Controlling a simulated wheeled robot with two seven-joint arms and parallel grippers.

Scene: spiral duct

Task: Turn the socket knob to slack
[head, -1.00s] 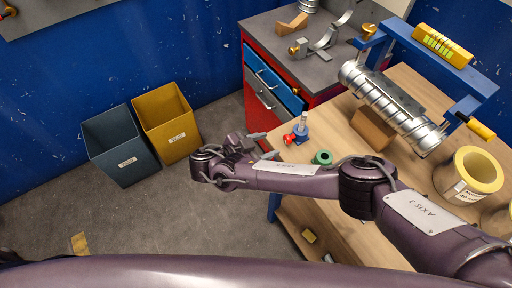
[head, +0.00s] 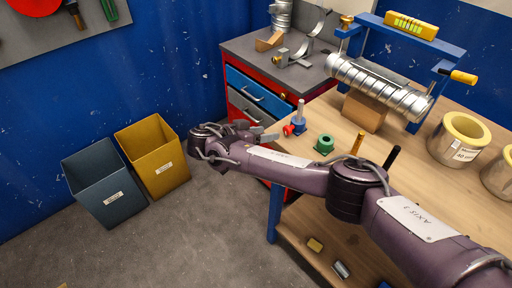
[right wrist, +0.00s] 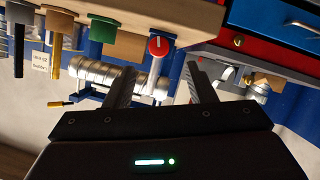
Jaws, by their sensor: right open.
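The red socket knob (head: 288,130) sits on the side of a small blue socket (head: 299,126) with an upright metal pin, at the left edge of the wooden bench. In the right wrist view the knob (right wrist: 159,46) is a red disc with a white bar on its face, beyond the fingertips and roughly between them. My right gripper (head: 264,131) is just left of the knob and apart from it. In the right wrist view the gripper (right wrist: 160,72) is open, with nothing between its fingers. My left gripper is not in view.
A spiral duct (head: 380,86) lies farther back under a blue frame (head: 445,68). A drawer cabinet (head: 258,92) stands behind the gripper. Two bins, blue-grey (head: 102,185) and yellow (head: 154,157), stand on the floor.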

